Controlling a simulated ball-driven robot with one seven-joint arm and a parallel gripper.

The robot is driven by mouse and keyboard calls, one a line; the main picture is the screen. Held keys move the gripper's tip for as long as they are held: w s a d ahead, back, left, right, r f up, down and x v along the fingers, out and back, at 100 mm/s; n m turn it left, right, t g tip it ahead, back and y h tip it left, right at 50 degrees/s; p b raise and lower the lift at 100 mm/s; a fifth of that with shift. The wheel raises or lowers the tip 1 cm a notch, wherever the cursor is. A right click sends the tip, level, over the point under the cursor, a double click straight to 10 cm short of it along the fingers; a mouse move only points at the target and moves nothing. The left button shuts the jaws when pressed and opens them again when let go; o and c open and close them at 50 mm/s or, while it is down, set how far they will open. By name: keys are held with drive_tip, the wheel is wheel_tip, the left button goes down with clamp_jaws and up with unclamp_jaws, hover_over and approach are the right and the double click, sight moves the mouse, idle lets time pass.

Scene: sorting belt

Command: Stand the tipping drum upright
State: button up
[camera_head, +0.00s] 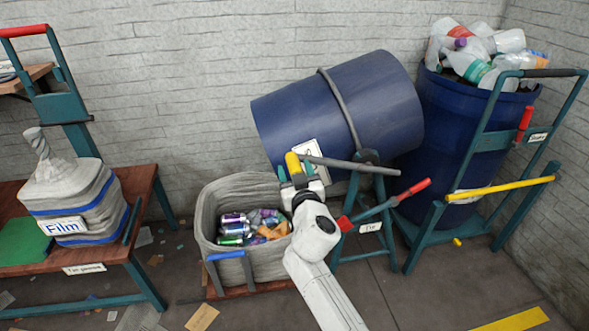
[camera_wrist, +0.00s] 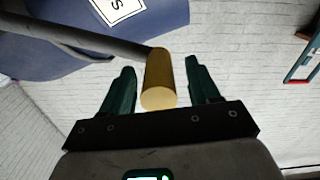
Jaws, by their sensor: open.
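The blue tipping drum (camera_head: 340,110) lies tilted on its teal stand (camera_head: 352,215), its left end lower than its right. A grey band circles it. It also shows at the top of the wrist view (camera_wrist: 60,55). A grey bar (camera_head: 350,164) runs along its front and ends in a yellow grip (camera_head: 292,162), seen also in the wrist view (camera_wrist: 158,82). My gripper (camera_head: 295,174) is open at this grip. In the wrist view its teal fingers (camera_wrist: 160,68) stand on either side of the grip, with a gap on both sides.
A grey bin (camera_head: 215,225) of cans stands below the drum's left end. A red-handled lever (camera_head: 412,189) is on the stand. A blue drum of bottles (camera_head: 445,120) sits in a teal cart at right. A bench (camera_head: 140,200) with a "Film" sack (camera_head: 75,200) is at left.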

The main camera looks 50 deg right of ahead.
drive_tip(key=shift+w+d, duration=0.25)
drive_tip(key=shift+w, duration=0.1)
clamp_jaws()
idle(0.4)
